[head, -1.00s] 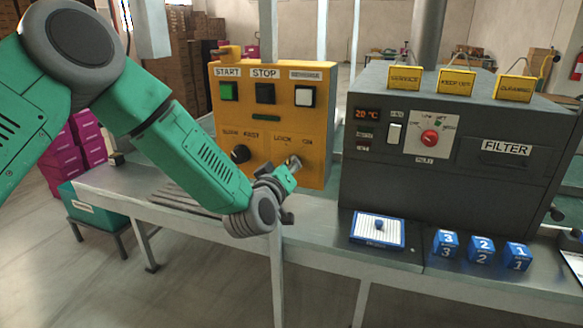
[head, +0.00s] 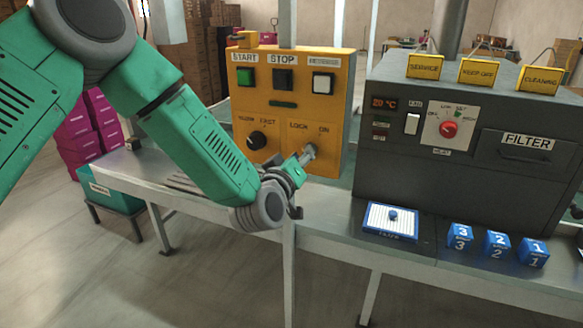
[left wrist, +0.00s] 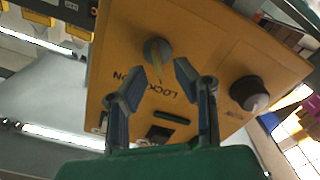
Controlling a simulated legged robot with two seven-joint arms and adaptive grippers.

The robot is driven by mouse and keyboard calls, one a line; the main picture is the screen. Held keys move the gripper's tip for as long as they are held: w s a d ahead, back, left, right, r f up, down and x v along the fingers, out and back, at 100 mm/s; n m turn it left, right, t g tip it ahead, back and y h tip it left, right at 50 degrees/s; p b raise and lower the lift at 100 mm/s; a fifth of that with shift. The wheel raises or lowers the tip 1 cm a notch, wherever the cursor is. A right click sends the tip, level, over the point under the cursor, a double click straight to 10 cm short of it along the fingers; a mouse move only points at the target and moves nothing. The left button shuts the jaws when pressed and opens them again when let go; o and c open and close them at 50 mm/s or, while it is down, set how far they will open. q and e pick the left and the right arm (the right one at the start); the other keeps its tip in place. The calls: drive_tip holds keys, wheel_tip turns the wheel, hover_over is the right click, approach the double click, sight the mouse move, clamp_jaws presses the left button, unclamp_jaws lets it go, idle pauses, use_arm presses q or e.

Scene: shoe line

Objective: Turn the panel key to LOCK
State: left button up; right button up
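The yellow control panel (head: 333,112) stands at the back of the bench. Its key switch (head: 312,150) sits low on the right side, below the LOCK and ON labels. In the left wrist view the panel (left wrist: 222,55) appears upside down, and the round grey key switch (left wrist: 157,50) lies just beyond the fingertips. Its exact turn is hard to read. My left gripper (head: 302,158) is close in front of the switch. In the left wrist view my left gripper (left wrist: 161,72) has its two fingers apart with nothing between them. My right gripper is not in view.
A black speed knob (head: 257,141) is left of the key, with START (head: 246,78) and STOP (head: 283,80) buttons above. A dark filter machine (head: 460,180) stands to the right. A blue-edged tray (head: 373,231) and numbered blue blocks (head: 497,243) lie on the bench.

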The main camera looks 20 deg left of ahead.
use_arm(q)
drive_tip(key=s, duration=0.9)
drive_tip(key=shift+a, duration=0.2)
drive_tip(key=s+f+m+g, duration=0.25)
drive_tip(key=s+f, duration=0.25)
drive_tip(key=f, duration=0.3)
drive_tip(key=s+f+m+g+h, duration=0.1)
drive_tip(key=s+f+g, duration=0.25)
drive_tip(key=f, duration=0.35)
drive_tip(key=s+f+m+g, duration=0.1)
drive_tip(key=s+f+g, duration=0.2)
drive_tip(key=s+f, duration=0.35)
drive_tip(key=s+a+f+m+g, duration=0.1)
drive_tip(key=s+a+f+g, duration=0.1)
drive_tip(key=s+f, duration=0.2)
drive_tip(key=s+a+f+m+g+y, duration=0.1)
drive_tip(key=s+a+f+g, duration=0.1)
drive_tip(key=s, duration=0.7)
drive_tip(key=s+a+f+m+g, duration=0.1)
drive_tip(key=s+a+f+g, duration=0.2)
drive_tip(key=s+f, duration=0.3)
drive_tip(key=shift+s+f+g+y, duration=0.2)
drive_tip(key=shift+s+g+y, duration=0.1)
drive_tip(key=shift+s+g, duration=0.45)
